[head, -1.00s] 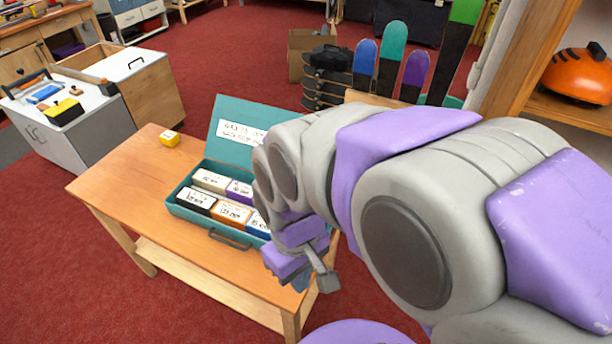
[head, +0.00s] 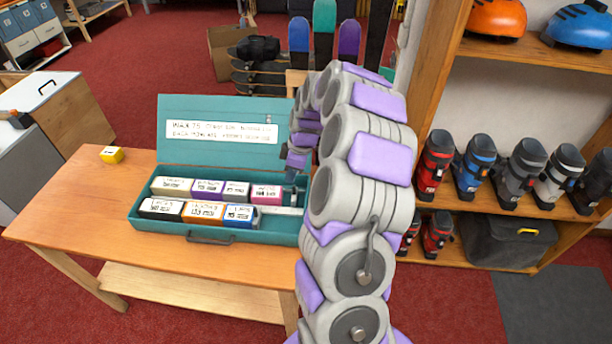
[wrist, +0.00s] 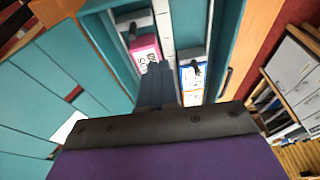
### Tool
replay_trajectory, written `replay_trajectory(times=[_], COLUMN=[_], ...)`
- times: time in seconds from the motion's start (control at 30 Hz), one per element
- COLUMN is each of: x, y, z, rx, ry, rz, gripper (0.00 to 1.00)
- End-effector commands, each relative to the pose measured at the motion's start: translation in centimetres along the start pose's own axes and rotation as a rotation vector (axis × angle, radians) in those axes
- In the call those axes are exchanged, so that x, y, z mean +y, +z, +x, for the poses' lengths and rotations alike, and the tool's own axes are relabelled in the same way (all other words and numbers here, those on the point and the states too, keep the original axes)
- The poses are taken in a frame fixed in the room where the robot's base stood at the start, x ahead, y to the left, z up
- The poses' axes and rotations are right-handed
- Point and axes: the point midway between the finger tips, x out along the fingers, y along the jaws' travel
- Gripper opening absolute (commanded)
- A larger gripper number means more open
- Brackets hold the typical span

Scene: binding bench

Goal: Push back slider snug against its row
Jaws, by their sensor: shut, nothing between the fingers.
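The teal box (head: 150,222) stands open on the table. Its back row holds pale, purple and pink blocks; the pink block (head: 266,194) is at the right end and shows in the wrist view (wrist: 146,52). The back slider (wrist: 132,31), pale with a dark knob, is by the pink block's outer end; whether they touch I cannot tell. The front slider's dark knob (wrist: 194,67) is by the blue block (wrist: 190,84). My gripper (wrist: 158,66) is shut and empty, over the box near the pink block. In the head view my arm hides the box's right end.
The raised lid (head: 190,110) with a written label stands behind the rows. A small yellow block (head: 112,155) lies on the table (head: 70,215), whose left part is otherwise clear. A shelf with ski boots (head: 478,165) stands to the right.

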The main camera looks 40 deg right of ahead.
Motion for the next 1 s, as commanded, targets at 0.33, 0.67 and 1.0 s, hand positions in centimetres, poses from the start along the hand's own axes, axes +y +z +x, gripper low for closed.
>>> replay_trajectory(times=[0.33, 0.67, 1.0], x=[4.4, 3.2, 3.6], y=[5.3, 4.1, 4.4], z=[3.0, 7.5, 9.9], rx=[0.006, -0.007, -0.004], ry=[0.012, 0.021, -0.001], rz=[-0.014, -0.018, -0.017], gripper=[0.00, 0.00, 0.00])
